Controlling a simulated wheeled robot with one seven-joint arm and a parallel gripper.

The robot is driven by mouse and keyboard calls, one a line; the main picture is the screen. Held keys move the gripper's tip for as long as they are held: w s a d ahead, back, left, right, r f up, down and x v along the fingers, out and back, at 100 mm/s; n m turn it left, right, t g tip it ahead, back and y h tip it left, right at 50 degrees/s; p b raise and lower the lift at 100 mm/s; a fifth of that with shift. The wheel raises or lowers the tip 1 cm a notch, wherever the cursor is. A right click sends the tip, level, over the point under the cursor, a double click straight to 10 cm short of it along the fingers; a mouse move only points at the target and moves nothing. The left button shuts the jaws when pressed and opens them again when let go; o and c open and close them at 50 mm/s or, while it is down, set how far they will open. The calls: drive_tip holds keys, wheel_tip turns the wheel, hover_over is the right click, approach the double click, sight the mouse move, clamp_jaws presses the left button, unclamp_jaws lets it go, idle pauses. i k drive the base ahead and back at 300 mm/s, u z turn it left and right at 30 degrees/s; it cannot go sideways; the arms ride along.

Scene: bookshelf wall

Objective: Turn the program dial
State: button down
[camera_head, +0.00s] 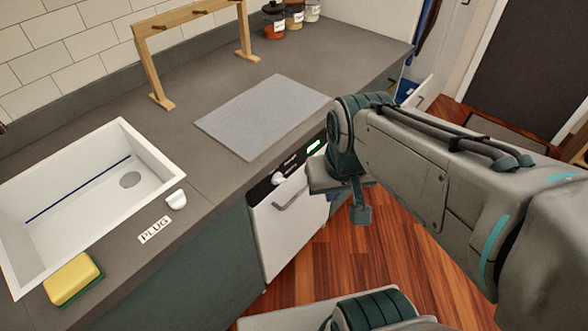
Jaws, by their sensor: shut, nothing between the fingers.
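The program dial (278,179) is a small white knob on the black control strip at the top of the white dishwasher (287,235). A lit green display (314,146) shows further right on the same strip. My gripper (361,213) hangs at the end of my arm, to the right of the dishwasher front and apart from the dial. It looks shut and empty. My wrist hides the right end of the control strip and part of the dishwasher front.
The door handle (295,195) sticks out below the dial. Above is the grey worktop (209,165) with a grey board (262,115), a white sink (153,158), a yellow sponge (71,279) and a wooden rack (151,75). Wooden floor (335,250) is clear before the dishwasher.

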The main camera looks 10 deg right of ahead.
sight(277, 178)
drive_tip(key=u, duration=1.85)
drive_tip(key=k, duration=0.7)
drive_tip(key=z, duration=0.65)
